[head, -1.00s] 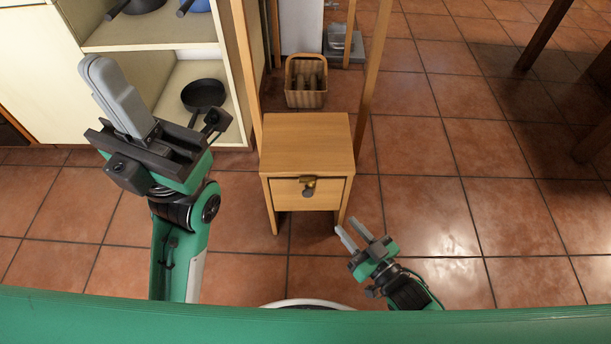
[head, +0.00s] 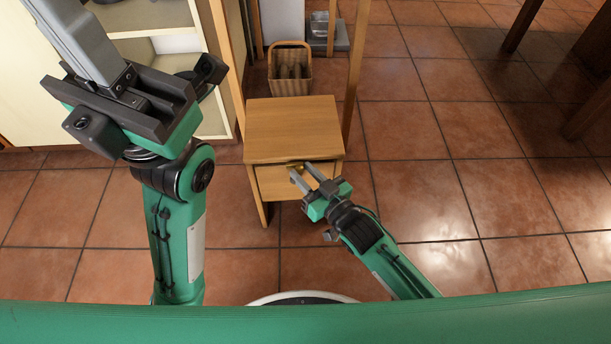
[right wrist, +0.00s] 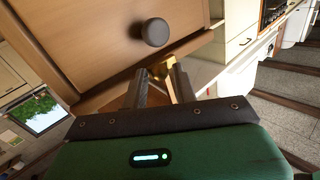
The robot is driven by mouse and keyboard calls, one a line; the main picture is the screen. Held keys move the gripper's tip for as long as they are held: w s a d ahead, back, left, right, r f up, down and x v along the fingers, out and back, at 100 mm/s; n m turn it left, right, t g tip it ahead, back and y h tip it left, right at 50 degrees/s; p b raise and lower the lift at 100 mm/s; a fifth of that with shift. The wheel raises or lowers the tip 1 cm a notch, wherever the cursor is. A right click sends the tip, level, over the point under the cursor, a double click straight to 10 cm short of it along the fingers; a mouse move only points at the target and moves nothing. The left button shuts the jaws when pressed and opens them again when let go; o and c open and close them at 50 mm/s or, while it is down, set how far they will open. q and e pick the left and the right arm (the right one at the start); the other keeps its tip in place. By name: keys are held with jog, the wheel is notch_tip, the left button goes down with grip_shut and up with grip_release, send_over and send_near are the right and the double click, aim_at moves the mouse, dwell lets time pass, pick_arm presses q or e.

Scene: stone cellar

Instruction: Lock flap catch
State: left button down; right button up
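A small wooden cabinet (head: 293,128) stands on the tiles, with a drawer-like front flap (head: 278,184). In the head view my right gripper (head: 303,173) covers most of the flap's catch and knob. The right wrist view shows the dark round knob (right wrist: 155,32) and the brass catch (right wrist: 170,68) at the flap's edge. My right gripper's fingers are apart, with the catch at their tips, partly between them; whether they touch it I cannot tell. My left gripper (head: 72,38) is raised at the left, its fingers together and empty, away from the cabinet.
A wicker basket (head: 290,72) stands behind the cabinet. Wooden posts (head: 356,75) rise beside and behind it. Cream shelving (head: 155,20) fills the upper left. The tiled floor to the right is mostly clear, with dark table legs at the far right.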

grip_shut()
jog(key=shift+r, duration=0.1)
